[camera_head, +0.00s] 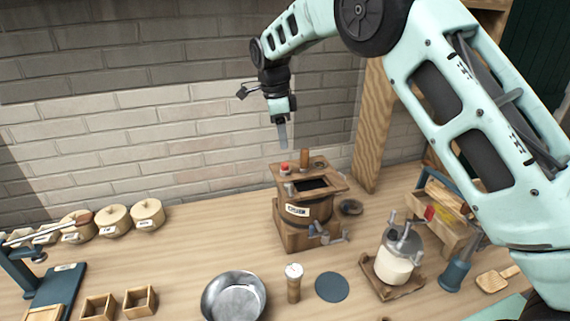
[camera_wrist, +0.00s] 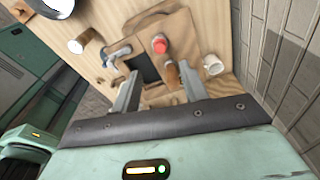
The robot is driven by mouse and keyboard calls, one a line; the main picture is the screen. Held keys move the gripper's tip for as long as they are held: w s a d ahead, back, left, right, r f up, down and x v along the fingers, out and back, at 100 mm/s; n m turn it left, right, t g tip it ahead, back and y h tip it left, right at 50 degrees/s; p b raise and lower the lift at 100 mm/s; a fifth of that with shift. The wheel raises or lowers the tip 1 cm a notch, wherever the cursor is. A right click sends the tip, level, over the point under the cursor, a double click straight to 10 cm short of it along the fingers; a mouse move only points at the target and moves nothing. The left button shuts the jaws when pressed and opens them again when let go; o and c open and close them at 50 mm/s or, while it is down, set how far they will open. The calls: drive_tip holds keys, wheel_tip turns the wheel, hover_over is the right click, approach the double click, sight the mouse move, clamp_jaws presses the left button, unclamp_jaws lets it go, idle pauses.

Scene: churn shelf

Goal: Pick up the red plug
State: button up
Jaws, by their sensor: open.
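The red plug (camera_head: 284,168) sits on the top board of the wooden churn (camera_head: 303,205), at its left side near the dark opening. In the wrist view the red plug (camera_wrist: 160,46) shows as a round red cap above and between the two fingers. My gripper (camera_head: 283,146) hangs above the churn, apart from the plug. In the wrist view my gripper (camera_wrist: 154,85) is open and empty, with its fingers spread. A brown wooden handle (camera_head: 304,160) stands upright just right of the plug.
A metal bowl (camera_head: 234,296), a wooden-bodied shaker (camera_head: 293,282), a blue disc (camera_head: 332,287) and a white canister (camera_head: 396,256) stand in front. Lidded pots (camera_head: 148,214) are at left. A brick wall (camera_head: 150,120) rises behind.

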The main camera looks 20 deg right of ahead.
sight(285, 164)
wheel_tip(285, 164, down, 3)
drive_tip(key=shift+d+r+p, duration=0.1)
drive_tip(key=shift+d+p, duration=0.05)
drive_tip(key=shift+p, duration=0.25)
drive_tip(key=shift+d+f+p, duration=0.15)
drive_tip(key=shift+f+p, duration=1.5)
drive_tip(key=shift+f, duration=1.1)
clamp_jaws()
